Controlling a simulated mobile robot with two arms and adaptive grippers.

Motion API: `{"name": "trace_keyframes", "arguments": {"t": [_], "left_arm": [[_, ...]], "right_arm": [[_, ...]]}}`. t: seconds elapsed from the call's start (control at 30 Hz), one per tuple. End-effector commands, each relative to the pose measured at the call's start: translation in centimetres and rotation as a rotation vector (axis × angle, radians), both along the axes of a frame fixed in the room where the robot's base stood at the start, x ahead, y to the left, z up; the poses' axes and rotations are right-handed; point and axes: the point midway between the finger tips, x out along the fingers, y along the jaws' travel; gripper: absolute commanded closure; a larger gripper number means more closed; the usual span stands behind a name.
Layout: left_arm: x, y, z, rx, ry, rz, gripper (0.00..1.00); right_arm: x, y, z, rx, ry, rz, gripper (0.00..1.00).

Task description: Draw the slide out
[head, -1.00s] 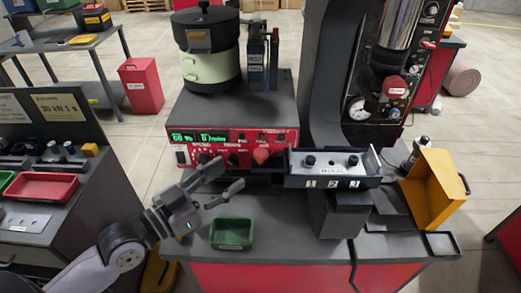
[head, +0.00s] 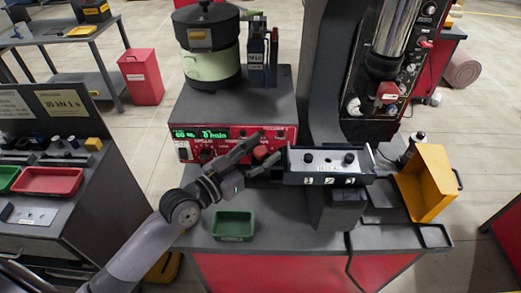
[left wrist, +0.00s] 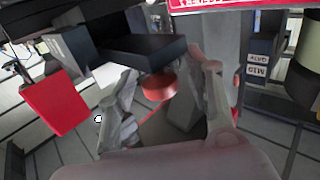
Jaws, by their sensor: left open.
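My left gripper (head: 264,149) is open, just left of this block and in front of the panel. A red knob (head: 261,153) shows by its fingers. In the left wrist view a red round knob (left wrist: 159,86) lies between the open fingers (left wrist: 171,74), with no clear contact. My right gripper is out of view.
A green tray (head: 233,226) stands on the bench below my left arm. A yellow bin (head: 428,184) stands at the right. A lidded pot (head: 212,62) stands on the red-fronted unit. The dark column (head: 325,70) rises behind the block.

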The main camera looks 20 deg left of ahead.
Motion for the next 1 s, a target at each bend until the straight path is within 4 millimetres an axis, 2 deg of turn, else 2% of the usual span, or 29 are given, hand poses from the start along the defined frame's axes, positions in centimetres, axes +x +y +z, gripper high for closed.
{"name": "trace_keyframes", "arguments": {"t": [0.1,0.8,1.0], "left_arm": [[-0.02,0.01,-0.01,0.000,0.000,0.000,0.54],[-0.02,0.05,0.02,0.000,-0.001,0.001,1.00],[-0.01,0.06,0.03,0.001,-0.002,0.001,1.00]], "right_arm": [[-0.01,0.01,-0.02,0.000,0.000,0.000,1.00],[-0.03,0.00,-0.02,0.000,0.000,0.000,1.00],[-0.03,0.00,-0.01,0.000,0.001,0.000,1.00]]}}
